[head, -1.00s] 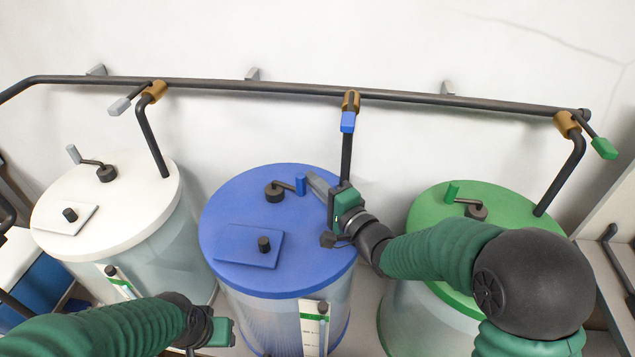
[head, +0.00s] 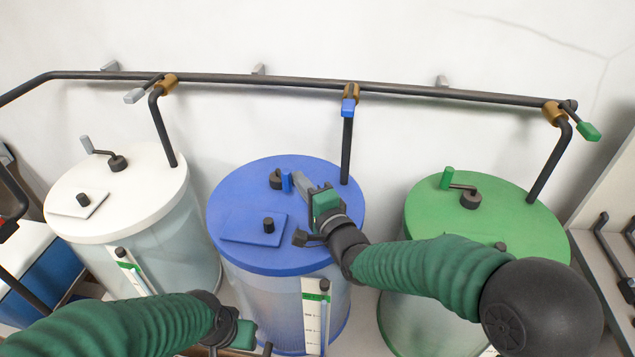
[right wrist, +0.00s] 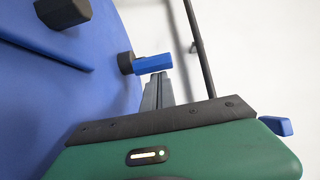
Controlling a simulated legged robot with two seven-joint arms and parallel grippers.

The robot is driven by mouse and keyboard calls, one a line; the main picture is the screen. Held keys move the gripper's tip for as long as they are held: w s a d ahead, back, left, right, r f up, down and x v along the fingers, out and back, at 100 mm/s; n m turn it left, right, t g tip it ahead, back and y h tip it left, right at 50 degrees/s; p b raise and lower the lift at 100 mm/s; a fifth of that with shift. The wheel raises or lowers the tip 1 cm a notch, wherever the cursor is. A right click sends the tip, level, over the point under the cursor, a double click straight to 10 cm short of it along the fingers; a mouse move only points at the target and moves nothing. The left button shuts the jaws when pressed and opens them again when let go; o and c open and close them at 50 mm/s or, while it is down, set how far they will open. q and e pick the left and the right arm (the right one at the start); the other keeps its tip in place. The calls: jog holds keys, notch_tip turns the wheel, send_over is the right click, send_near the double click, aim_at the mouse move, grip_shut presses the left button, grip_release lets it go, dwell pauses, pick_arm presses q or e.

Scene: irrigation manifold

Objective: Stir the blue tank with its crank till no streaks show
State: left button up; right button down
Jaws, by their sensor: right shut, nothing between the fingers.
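The blue tank's lid (head: 250,190) is in the middle of the head view. Its crank has a dark hub (head: 276,180) and an upright blue handle (head: 286,182), just right of the hub. The handle also shows in the right wrist view (right wrist: 153,65). My right gripper (head: 299,178) is shut and empty, its fingertips right beside the handle; in the right wrist view the fingers (right wrist: 156,90) end against or just behind it. Contact is unclear. The tank wall (head: 265,305) looks hazy pale blue; I cannot make out clear streaks. My left gripper (head: 243,335) is low, left of the gauge; its fingers are unclear.
A white tank (head: 75,222) stands left and a green tank (head: 525,225) right, each with a crank. A dark pipe (head: 230,82) with valves runs along the wall. A blue hatch with a knob (head: 268,226) sits on the lid. A gauge (head: 312,320) is in front.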

jog(key=shift+s+a+f+b, duration=0.2)
jog(key=shift+s+a+b, duration=0.15)
jog(key=shift+a, duration=0.35)
jog(key=shift+s+a+r+b, duration=0.1)
jog(key=shift+s+a+b, duration=0.15)
jog(key=shift+s+a, duration=0.25)
jog(key=shift+s+a+b, duration=0.25)
jog(key=shift+s+a, duration=0.05)
jog(key=shift+a, duration=0.35)
jog(key=shift+s+a+b, duration=0.2)
jog(key=shift+a+b, duration=0.4)
jog(key=shift+a, duration=1.3)
